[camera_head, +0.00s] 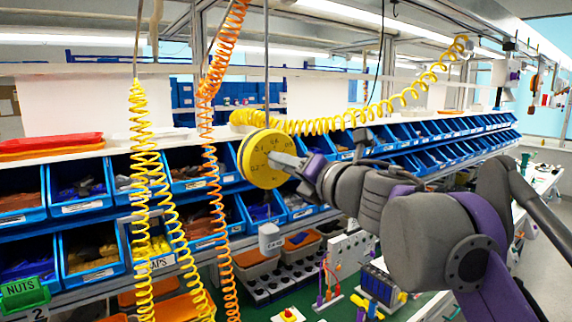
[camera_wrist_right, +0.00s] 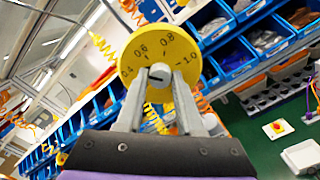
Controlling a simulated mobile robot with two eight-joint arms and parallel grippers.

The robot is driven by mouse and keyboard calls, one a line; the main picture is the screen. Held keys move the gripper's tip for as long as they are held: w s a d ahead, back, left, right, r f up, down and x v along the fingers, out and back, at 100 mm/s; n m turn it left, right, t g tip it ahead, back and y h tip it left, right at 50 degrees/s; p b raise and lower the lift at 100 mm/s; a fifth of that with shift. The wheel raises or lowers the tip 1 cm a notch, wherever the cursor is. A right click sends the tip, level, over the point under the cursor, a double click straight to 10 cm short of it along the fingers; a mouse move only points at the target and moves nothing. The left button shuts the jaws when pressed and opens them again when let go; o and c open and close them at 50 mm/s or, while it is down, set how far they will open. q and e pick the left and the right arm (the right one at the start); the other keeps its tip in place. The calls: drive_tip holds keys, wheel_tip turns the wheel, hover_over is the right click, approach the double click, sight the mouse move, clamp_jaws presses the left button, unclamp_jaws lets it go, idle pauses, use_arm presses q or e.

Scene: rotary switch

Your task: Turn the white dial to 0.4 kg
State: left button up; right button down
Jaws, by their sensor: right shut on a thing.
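A round yellow scale face (camera_head: 254,168) hangs left of centre in the head view. In the right wrist view the yellow face (camera_wrist_right: 185,82) shows black marks 0.4, 0.6, 0.8 and 1.0 around its rim. The pale white dial (camera_wrist_right: 158,84) sits at its middle, with a dark slot on its front. My right gripper (camera_head: 278,161) reaches in from the right and is shut on the dial. In the right wrist view its two fingers (camera_wrist_right: 160,92) close on either side of the dial. They hide the lower part of the face. My left gripper is out of view.
Yellow coiled hoses (camera_head: 147,190) and an orange coiled hose (camera_head: 215,170) hang to the left of the face. Rows of blue bins (camera_head: 90,255) stand behind. A small white cylinder (camera_head: 270,240) and a green bench top (camera_head: 300,308) lie below.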

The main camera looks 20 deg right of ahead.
drive_tip(key=shift+n, duration=1.2)
drive_tip(key=c, duration=0.5)
unclamp_jaws()
drive_tip(key=shift+c, duration=0.2)
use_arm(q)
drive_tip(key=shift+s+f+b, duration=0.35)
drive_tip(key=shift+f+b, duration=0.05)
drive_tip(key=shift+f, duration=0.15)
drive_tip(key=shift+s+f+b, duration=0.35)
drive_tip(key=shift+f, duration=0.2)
use_arm(e)
drive_tip(key=v, duration=1)
drive_tip(key=shift+s, duration=0.4)
